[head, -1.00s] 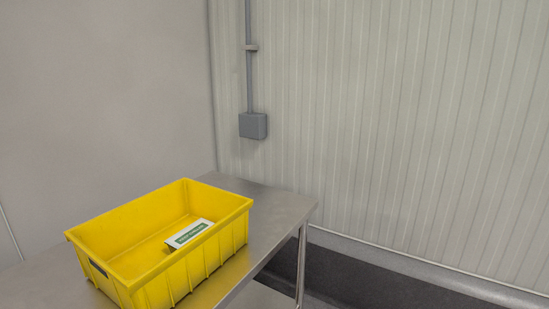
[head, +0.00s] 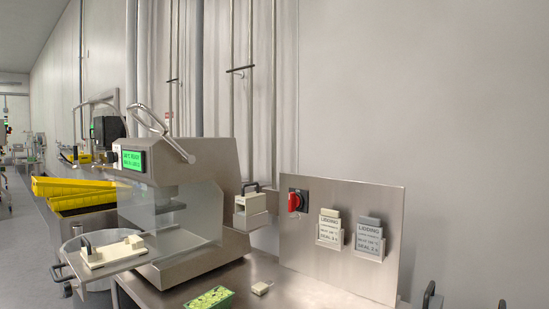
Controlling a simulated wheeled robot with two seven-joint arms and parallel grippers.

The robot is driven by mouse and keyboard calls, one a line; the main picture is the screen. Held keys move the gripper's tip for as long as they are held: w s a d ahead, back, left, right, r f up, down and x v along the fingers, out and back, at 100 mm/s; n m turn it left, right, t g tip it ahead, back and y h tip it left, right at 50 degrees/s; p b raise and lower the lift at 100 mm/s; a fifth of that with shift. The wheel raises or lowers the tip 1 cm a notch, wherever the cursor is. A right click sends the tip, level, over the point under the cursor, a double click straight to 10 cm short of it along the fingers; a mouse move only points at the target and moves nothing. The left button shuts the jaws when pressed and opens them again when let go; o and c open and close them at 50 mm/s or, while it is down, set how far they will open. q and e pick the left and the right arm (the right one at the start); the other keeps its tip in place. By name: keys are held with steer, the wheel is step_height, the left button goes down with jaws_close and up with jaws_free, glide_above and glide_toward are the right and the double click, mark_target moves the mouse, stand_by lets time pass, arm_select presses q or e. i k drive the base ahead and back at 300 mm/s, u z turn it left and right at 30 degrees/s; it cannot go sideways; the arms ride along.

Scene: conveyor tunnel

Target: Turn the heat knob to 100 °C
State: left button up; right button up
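A steel sealing machine (head: 205,165) stands on the bench, left of centre in the head view. A lit green display (head: 132,160) faces left on its upper front; its small text is too blurred to read surely. A red rotary knob (head: 295,201) on a dark plate is on the upright steel panel (head: 340,195) right of the machine. No temperature scale is legible at either. Neither of my grippers is in view.
Two cards, a cream one (head: 329,228) and a grey one (head: 369,238), sit in holders on the panel. A tray with green contents (head: 208,298) and a small pale block (head: 262,287) are on the bench. Yellow crates (head: 75,188) stand left. Dark handles (head: 429,293) show at lower right.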

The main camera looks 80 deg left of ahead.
mark_target(112, 157)
steer(key=u, duration=3.5)
